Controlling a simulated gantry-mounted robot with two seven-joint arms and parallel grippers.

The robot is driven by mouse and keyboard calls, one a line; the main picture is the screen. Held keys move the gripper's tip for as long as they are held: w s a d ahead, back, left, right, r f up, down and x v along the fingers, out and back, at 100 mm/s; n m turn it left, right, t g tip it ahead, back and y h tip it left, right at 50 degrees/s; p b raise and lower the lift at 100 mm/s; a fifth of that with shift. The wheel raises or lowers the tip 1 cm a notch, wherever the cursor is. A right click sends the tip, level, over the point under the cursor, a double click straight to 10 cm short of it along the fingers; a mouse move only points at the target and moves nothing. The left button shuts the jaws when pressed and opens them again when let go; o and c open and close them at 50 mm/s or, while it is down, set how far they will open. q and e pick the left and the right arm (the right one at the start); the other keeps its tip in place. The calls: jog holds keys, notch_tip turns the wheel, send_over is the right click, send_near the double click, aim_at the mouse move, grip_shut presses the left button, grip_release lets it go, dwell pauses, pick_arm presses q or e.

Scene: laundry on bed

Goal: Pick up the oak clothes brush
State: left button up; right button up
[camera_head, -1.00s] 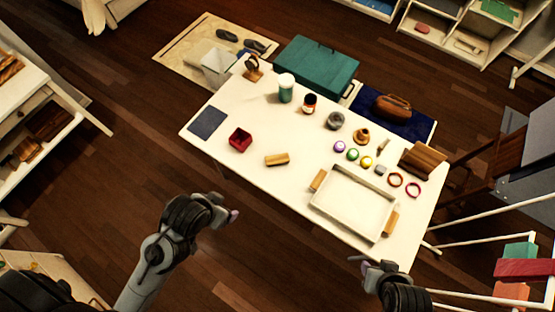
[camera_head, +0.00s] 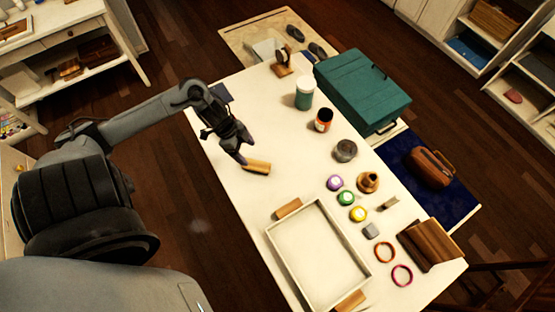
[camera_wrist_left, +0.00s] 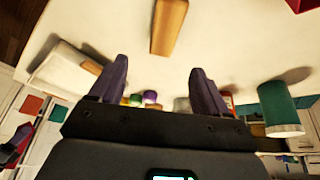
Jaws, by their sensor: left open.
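The oak clothes brush (camera_head: 257,167) looks like a small light-brown wooden block lying flat on the white table (camera_head: 232,190). My left gripper (camera_head: 242,150) is beside it, above the table, with its fingertips close to the brush's left end. In the left wrist view the brush (camera_wrist_left: 169,25) lies at the top middle, beyond the open, empty fingers (camera_wrist_left: 157,78). I cannot tell the exact height of the fingers over the table. My right gripper is not in view.
A white tray (camera_head: 277,237) with wooden handles lies in front of the brush. A green-and-white tumbler (camera_head: 304,94), a dark jar (camera_head: 323,120) and a grey pot (camera_head: 345,150) stand behind. In the left wrist view a red box (camera_wrist_left: 301,5) shows at the corner.

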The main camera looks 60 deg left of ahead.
aim_at(256, 165)
pick_arm(q)
jog(key=shift+a+f+b, duration=0.45)
jog(key=shift+a+f, duration=0.15)
jog(key=shift+a, duration=0.05)
jog(key=x, duration=0.4)
jog(key=shift+w+d+f+b, duration=0.1)
jog(key=shift+d+b, duration=0.1)
jog(key=shift+b, duration=0.2)
jog(key=shift+s+b+x, duration=0.15)
jog(key=shift+b+x, duration=0.1)
jog(key=shift+x, duration=1.1)
jog(key=shift+s+b+x, duration=0.1)
jog(key=shift+b+x, duration=0.1)
jog(key=shift+x, duration=1.15)
jog(key=shift+w+f, duration=0.15)
jog(key=shift+f, duration=0.2)
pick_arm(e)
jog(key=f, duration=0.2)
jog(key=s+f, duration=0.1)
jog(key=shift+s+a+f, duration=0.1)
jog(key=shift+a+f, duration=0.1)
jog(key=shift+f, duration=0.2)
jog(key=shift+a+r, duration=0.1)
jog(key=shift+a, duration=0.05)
pick_arm(q)
jog(key=shift+f, duration=0.1)
jog(key=shift+c, duration=0.2)
jog(key=c, duration=1.1)
jog(key=shift+c, duration=0.2)
